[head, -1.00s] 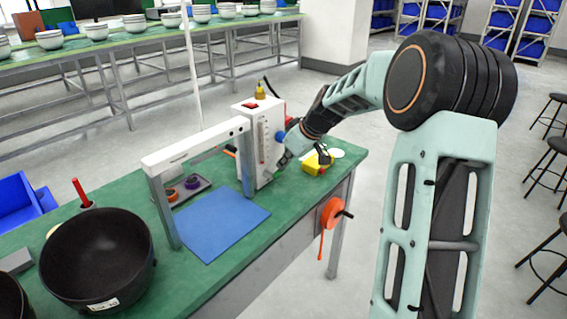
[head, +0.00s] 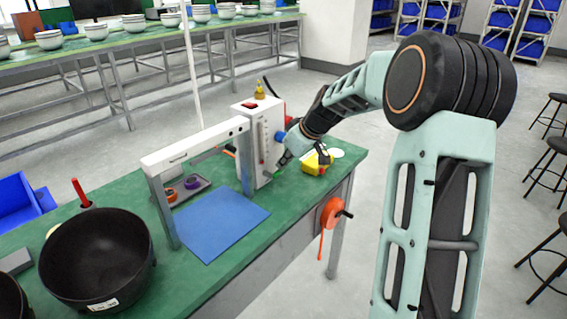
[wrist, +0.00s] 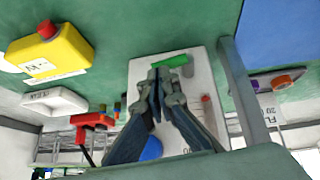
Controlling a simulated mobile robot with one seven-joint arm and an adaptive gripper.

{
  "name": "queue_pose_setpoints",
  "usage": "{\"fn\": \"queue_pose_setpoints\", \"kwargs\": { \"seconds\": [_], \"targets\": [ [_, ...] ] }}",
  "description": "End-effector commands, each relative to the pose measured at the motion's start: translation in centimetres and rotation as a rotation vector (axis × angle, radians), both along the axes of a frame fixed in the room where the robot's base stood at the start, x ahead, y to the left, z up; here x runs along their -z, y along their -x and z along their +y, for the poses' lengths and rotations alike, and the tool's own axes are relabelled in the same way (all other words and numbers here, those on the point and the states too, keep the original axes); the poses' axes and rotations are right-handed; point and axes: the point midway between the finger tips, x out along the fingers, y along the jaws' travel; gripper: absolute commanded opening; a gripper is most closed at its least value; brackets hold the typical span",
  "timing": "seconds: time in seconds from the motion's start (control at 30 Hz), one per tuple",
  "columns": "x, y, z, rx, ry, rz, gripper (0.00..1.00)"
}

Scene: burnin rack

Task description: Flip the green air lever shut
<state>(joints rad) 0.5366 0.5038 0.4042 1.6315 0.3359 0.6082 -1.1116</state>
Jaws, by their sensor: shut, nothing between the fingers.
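The green air lever (head: 267,173) shows low on the front of a white box (head: 250,125) on the green bench. In the wrist view the green lever (wrist: 174,62) lies crosswise just beyond my fingertips, near the end of the white panel (wrist: 140,73). My gripper (wrist: 158,76) is shut and empty, its tips very close to the lever; I cannot tell whether they touch. In the head view my gripper (head: 280,164) is at the box's lower right side, small and partly hidden by my wrist.
A yellow box with a red button (head: 317,163) stands right of the white box. A white frame (head: 195,145) spans a blue mat (head: 222,222) to its left. A blue knob (wrist: 151,148) and a red-handled part (wrist: 92,122) are near the gripper. A black bowl (head: 97,258) stands at front left.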

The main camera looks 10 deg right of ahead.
Motion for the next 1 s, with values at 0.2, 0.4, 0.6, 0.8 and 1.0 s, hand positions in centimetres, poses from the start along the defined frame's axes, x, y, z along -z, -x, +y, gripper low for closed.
{"fn": "queue_pose_setpoints", "kwargs": {
  "seconds": [0.2, 0.4, 0.6, 0.8, 1.0],
  "targets": [
    [0.0, 0.0, 0.0, 0.0, 0.0, 0.0, 0.0],
    [0.0, 0.0, 0.0, 0.0, 0.0, 0.0, 0.0],
    [-1.8, -0.2, 0.8, -0.002, 0.0, -0.001, 0.0],
    [-5.4, 0.1, 1.6, 0.003, 0.003, -0.003, 0.0],
    [-9.0, 2.6, 0.5, 0.004, 0.002, -0.003, 0.0]
  ]
}}
